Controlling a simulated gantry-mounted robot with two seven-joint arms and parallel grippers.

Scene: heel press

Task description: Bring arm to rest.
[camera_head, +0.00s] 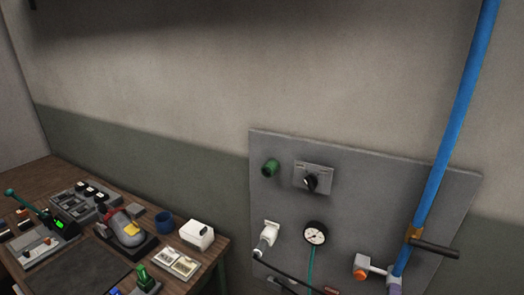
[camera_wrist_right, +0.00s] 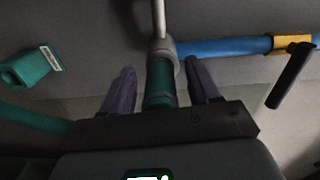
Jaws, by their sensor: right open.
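My right gripper (camera_wrist_right: 162,80) shows in the right wrist view with two purple fingers spread apart. A green and grey pipe fitting (camera_wrist_right: 160,85) appears between the fingers in the picture, with a gap on each side. I cannot tell how deep it lies between them. In the head view a small purple piece at the bottom, below the blue pipe (camera_head: 445,165), may be part of this gripper. My left gripper is in neither view.
A grey wall panel (camera_head: 350,170) carries a gauge (camera_head: 315,233), a rotary switch (camera_head: 312,180) and a green knob (camera_head: 270,167). A dark valve lever (camera_head: 437,247) sticks out from the blue pipe. A cluttered wooden table (camera_head: 215,246) stands at left.

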